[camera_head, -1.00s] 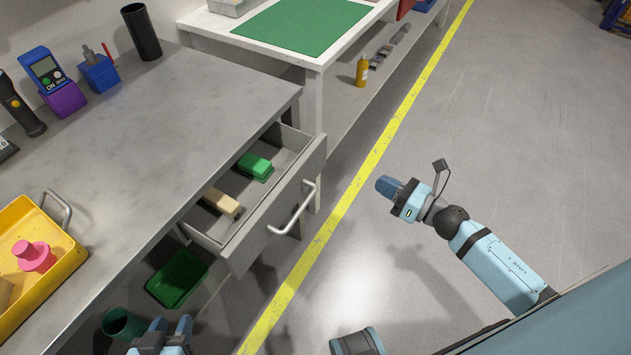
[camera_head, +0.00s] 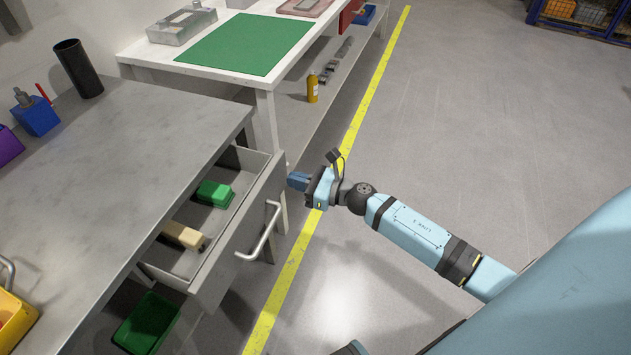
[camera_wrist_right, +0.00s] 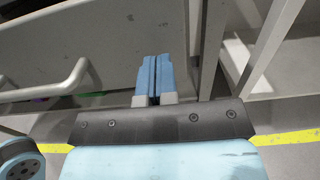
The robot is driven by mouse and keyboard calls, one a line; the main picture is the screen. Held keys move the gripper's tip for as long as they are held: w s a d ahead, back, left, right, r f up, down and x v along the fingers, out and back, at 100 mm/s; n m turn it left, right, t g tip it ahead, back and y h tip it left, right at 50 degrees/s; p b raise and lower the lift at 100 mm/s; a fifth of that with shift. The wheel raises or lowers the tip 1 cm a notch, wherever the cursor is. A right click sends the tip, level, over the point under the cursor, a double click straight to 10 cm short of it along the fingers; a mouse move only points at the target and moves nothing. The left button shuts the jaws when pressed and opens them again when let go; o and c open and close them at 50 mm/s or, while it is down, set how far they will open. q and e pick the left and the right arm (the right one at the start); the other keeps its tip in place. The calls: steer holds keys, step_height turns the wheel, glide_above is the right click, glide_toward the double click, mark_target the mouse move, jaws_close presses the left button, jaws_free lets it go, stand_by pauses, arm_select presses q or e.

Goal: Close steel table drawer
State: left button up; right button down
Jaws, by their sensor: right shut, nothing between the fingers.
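The steel table drawer (camera_head: 237,226) is pulled out from under the steel table top (camera_head: 130,170). It holds a green block (camera_head: 215,193) and a tan, brush-like item (camera_head: 184,236). Its bar handle (camera_head: 262,233) is on the front panel. My right gripper (camera_head: 297,180) is shut and empty, just outside the far end of the drawer front. In the right wrist view its blue fingers (camera_wrist_right: 154,76) point at the drawer front (camera_wrist_right: 105,40), right of the handle (camera_wrist_right: 60,87). I cannot tell whether they touch it. My left gripper is not in view.
A white table (camera_head: 262,82) with a green mat (camera_head: 244,43) stands beyond the steel table. A yellow bottle (camera_head: 312,88) is on its lower shelf. A green bin (camera_head: 147,322) is below the drawer. The floor right of the yellow line is open.

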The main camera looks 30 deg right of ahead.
mark_target(244, 174)
steer(key=shift+w+a, duration=0.4)
steer(key=shift+w, duration=0.1)
steer(key=b+x, duration=0.2)
steer(key=x, duration=1.1)
steer(key=shift+w+a+f+b, duration=0.1)
steer(key=shift+w+a+b, duration=0.05)
steer(key=shift+b, duration=0.15)
steer(key=shift+w+r, duration=0.1)
steer(key=shift+r, duration=0.2)
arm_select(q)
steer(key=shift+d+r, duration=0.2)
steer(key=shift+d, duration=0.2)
arm_select(e)
steer(key=shift+r, duration=0.1)
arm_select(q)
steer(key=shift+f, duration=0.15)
